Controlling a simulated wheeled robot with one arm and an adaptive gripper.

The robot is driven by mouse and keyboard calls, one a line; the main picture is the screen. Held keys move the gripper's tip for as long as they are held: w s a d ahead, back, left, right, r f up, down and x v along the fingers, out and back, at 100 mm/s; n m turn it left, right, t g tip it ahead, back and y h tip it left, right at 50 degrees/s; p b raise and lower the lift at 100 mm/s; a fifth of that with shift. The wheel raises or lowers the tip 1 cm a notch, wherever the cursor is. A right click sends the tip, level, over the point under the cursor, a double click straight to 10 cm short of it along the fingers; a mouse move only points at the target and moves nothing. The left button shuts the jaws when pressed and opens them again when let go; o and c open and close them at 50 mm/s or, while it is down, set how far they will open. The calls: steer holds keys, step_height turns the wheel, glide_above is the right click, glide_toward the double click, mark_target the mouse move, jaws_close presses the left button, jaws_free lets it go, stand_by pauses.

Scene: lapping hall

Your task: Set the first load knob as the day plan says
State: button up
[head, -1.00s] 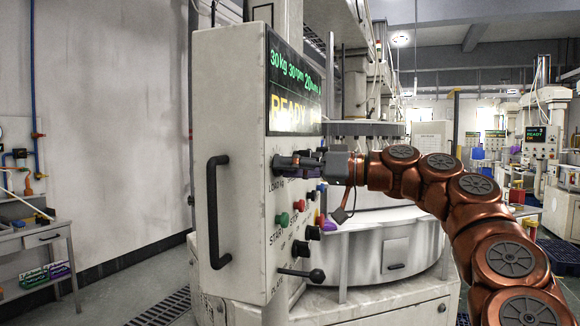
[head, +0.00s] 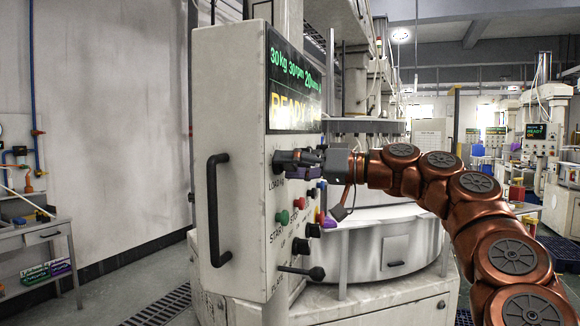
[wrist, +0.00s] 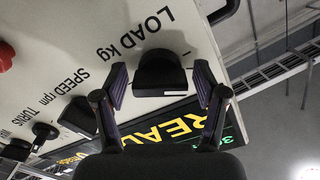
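The screen (head: 294,85) reads 30 kg, 30 rpm, 20 and READY. I see no readable day plan.
The speed knob (wrist: 78,115) and turns knob (wrist: 45,132) sit beside the load knob. Below are a green button (head: 282,217), a red button (head: 299,203) and a black lever (head: 302,272). A black handle (head: 216,210) stands out from the cabinet side.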

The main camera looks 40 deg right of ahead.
steer(key=shift+o, duration=0.2)
steer(key=v, duration=1.2)
stand_by(0.5)
steer(key=w+a+f+n+g+p, duration=0.15)
steer(key=a+g, duration=0.35)
steer(key=a, duration=1.4)
steer(key=s+a+f+n+g+h+p, duration=0.1)
steer(key=s+a+f+g+h+p, duration=0.2)
steer(key=a+f, duration=0.8)
steer(key=s+a+f+m+g+h, duration=0.1)
steer(key=s+a+f+g+h, duration=0.15)
steer(key=f, duration=0.45)
steer(key=s+a+f+g+h, duration=0.2)
steer(key=s+f, duration=0.2)
steer(key=f, duration=0.2)
steer(key=s+d+f+m+g+h+p, duration=0.1)
steer(key=s+d+f+g, duration=0.1)
steer(key=s+f, duration=0.4)
steer(key=s+d+f+m+g+h+p, duration=0.1)
steer(key=s+d+f+m+h, duration=0.1)
steer(key=s+d+f, duration=0.2)
steer(key=s+f, duration=0.3)
steer(key=shift+d+f+g, duration=0.15)
steer(key=shift+d+g, duration=0.2)
steer(key=shift+d, duration=0.05)
